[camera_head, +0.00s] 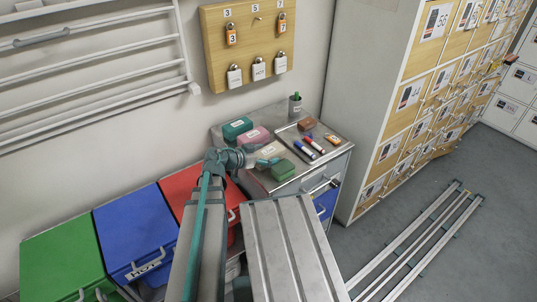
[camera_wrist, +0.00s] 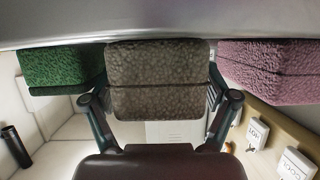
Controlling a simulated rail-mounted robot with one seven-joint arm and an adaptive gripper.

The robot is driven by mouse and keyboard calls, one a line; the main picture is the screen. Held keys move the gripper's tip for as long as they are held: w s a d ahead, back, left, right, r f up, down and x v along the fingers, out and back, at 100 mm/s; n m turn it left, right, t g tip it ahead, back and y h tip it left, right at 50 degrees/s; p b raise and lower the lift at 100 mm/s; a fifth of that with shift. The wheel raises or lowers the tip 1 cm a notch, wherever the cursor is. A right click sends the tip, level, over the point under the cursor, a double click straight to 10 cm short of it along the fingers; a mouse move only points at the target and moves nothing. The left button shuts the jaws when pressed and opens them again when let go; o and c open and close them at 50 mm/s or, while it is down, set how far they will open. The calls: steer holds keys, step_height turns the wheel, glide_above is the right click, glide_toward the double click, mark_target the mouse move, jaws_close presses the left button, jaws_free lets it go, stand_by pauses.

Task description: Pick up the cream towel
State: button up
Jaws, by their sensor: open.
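The cream towel (camera_head: 270,151) lies folded on the grey cabinet top, between a pink towel (camera_head: 253,137) and a green towel (camera_head: 284,170). In the wrist view the middle towel (camera_wrist: 160,78) looks grey-brown in shade. My gripper (camera_wrist: 160,98) is open, with one finger at each side of that towel; whether they touch it I cannot tell. The green towel (camera_wrist: 60,68) is at the left there and the pink towel (camera_wrist: 272,70) at the right. In the head view my gripper (camera_head: 262,162) is at the cream towel's near side and partly covers it.
A teal towel (camera_head: 237,128) lies behind the pink one. A tray (camera_head: 335,150) with markers and small items is to the right. Red (camera_head: 190,190), blue (camera_head: 137,228) and green (camera_head: 60,262) bins stand left. A padlock board (camera_head: 248,45) hangs on the wall.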

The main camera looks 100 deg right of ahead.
steer(key=c, duration=1.3)
steer(key=shift+r, duration=0.15)
